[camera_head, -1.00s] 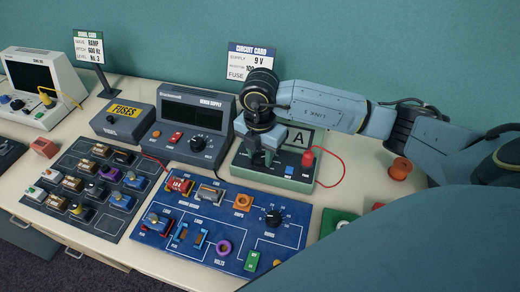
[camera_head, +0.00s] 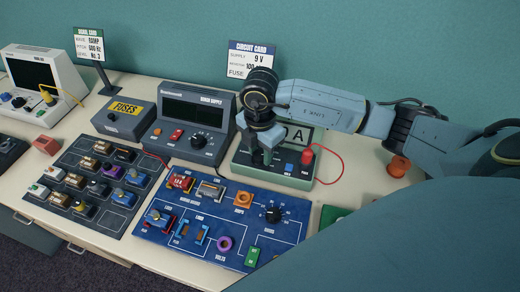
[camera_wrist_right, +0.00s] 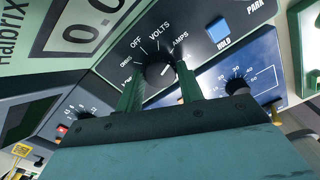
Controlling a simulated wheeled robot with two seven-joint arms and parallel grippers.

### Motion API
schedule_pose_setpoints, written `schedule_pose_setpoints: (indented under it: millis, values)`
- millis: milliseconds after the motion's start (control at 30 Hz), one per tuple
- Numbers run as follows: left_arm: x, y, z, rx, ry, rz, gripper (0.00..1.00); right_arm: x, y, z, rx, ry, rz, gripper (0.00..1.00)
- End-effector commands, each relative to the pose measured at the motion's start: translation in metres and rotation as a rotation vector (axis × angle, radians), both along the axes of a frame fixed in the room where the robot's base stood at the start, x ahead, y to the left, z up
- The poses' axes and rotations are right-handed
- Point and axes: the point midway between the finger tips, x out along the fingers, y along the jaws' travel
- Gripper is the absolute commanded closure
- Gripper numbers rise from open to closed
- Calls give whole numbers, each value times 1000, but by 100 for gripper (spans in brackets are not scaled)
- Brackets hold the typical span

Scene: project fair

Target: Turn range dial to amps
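My right gripper (camera_head: 263,157) reaches down over the meter. In the right wrist view its two fingers (camera_wrist_right: 160,84) stand on either side of the dial, with a small gap seeming to show. The dial is hidden in the head view. My left gripper is out of view.
A blue HOLD button (camera_wrist_right: 219,30) sits right of the dial. A red plug (camera_head: 306,158) with a red lead stands on the meter. The bench supply (camera_head: 190,125) is close on the left, the blue circuit board (camera_head: 205,258) in front. An orange ring-shaped part (camera_head: 399,166) lies right.

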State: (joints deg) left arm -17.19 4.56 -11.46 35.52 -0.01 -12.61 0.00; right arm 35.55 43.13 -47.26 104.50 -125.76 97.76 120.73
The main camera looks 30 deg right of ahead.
Motion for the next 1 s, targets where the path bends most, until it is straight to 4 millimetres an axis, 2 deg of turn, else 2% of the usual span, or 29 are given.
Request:
schedule_pose_setpoints:
  millis: [33, 133, 400, 533, 667, 1000]
  values:
    - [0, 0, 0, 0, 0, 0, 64, 0, 0, 0, -1, 0, 0, 55]
    - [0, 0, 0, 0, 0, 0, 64, 0, 0, 0, 0, 0, 0, 43]
    - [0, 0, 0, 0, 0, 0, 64, 0, 0, 1, 0, 0, 1, 43]
    - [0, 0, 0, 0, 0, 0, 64, 1, 0, 10, 2, -3, 1, 43]
    - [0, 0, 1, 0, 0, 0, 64, 1, 0, 31, 1, -4, 4, 43]
    - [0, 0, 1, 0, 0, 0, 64, 1, 0, 106, 0, -3, 2, 43]
